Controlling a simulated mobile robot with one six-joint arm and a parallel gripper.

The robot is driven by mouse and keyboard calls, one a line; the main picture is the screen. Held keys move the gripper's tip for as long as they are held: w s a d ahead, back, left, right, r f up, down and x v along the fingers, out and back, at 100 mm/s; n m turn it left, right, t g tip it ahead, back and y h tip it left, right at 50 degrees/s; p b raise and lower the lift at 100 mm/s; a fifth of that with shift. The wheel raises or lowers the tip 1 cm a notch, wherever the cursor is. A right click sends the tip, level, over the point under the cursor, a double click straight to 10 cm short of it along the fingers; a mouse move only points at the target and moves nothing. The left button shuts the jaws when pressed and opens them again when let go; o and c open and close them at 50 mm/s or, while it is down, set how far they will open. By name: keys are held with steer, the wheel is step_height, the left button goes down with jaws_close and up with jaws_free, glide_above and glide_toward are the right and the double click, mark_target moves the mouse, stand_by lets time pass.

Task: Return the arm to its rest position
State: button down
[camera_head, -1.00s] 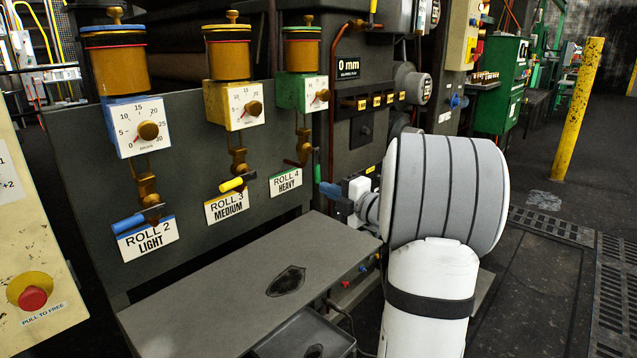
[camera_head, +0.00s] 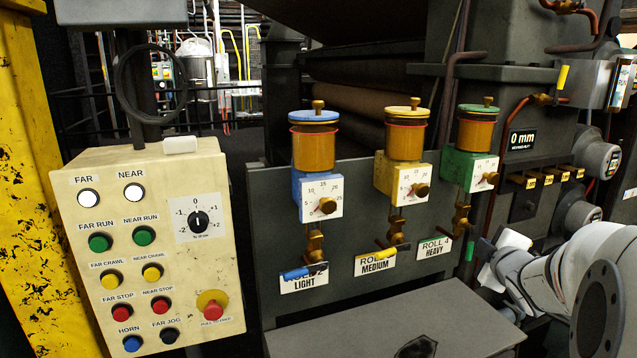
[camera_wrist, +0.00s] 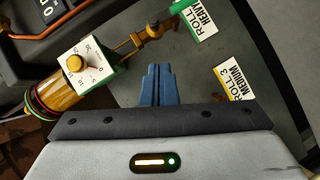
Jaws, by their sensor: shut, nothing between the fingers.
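My gripper (camera_wrist: 158,70) shows in the wrist view as two blue fingers pressed together, with nothing between them. Behind the fingers is the dark panel of the roll oilers. The green oiler (camera_wrist: 98,65), its white dial and the Roll 4 heavy label (camera_wrist: 195,18) lie beyond the fingertips. The Roll 3 medium label (camera_wrist: 233,83) is to their right. In the head view my arm (camera_head: 545,280) reaches in from the lower right, bent toward the panel near the green oiler (camera_head: 470,165). The fingers are not clear in the head view.
A cream control box (camera_head: 150,240) with several buttons stands at left beside a yellow post (camera_head: 40,200). Blue (camera_head: 318,190) and yellow (camera_head: 402,175) oilers stand on the dark panel. A grey shelf (camera_head: 400,330) juts out below. Pipes and gauges crowd the right.

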steer(key=s+a+r+m+g+p, duration=0.3)
steer(key=s+a+m+g+p, duration=0.1)
steer(key=s+a, duration=0.3)
steer(key=s+a+r+m+g+y+p, duration=0.1)
steer(key=s+a+r+m+g+p, duration=0.1)
steer(key=s+a+p, duration=0.4)
steer(key=s+a+r+m+g+y+p, duration=0.1)
steer(key=s+a+r+m+g+p, duration=0.2)
steer(key=s, duration=0.9)
steer(key=a+m+g+p, duration=0.2)
steer(key=a+g+p, duration=0.1)
steer(key=a+p, duration=0.1)
steer(key=shift+s+a+r+m, duration=0.15)
steer(key=shift+a+r+m, duration=0.15)
